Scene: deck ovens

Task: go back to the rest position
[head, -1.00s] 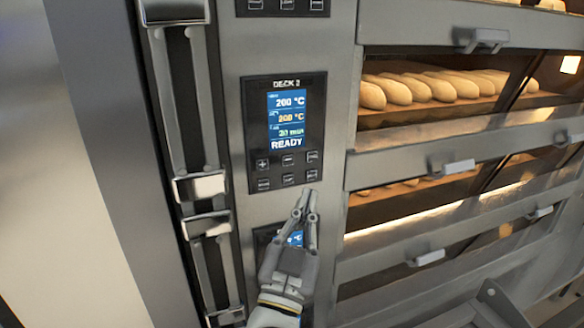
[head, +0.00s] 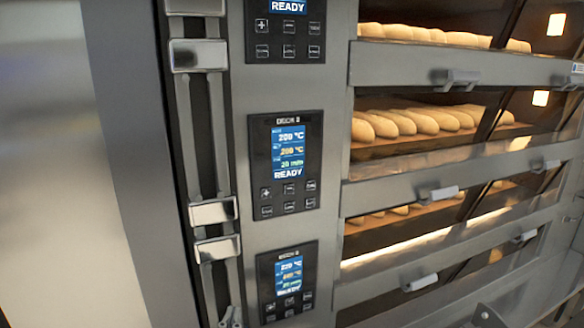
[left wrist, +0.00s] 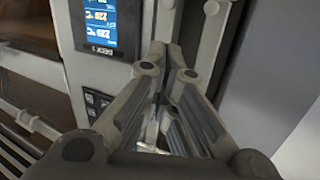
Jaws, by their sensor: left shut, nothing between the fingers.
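My left gripper (head: 230,317) shows only as its fingertips at the bottom edge of the head view, below the door latches. In the left wrist view my left gripper (left wrist: 166,56) has its fingers together and holds nothing. The Deck 2 control panel (head: 284,165) is lit and reads READY, and nothing covers it. A lower control panel (head: 287,282) is also lit, to the right of the fingertips. A lit panel (left wrist: 100,28) shows upside down in the left wrist view, left of the fingers. My right gripper is not in view.
Several oven decks fill the right, with closed glass doors, protruding handles (head: 439,193) and pale loaves (head: 415,121) inside. Metal latches (head: 213,211) stick out left of the panels. A plain wall (head: 60,170) is at the far left.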

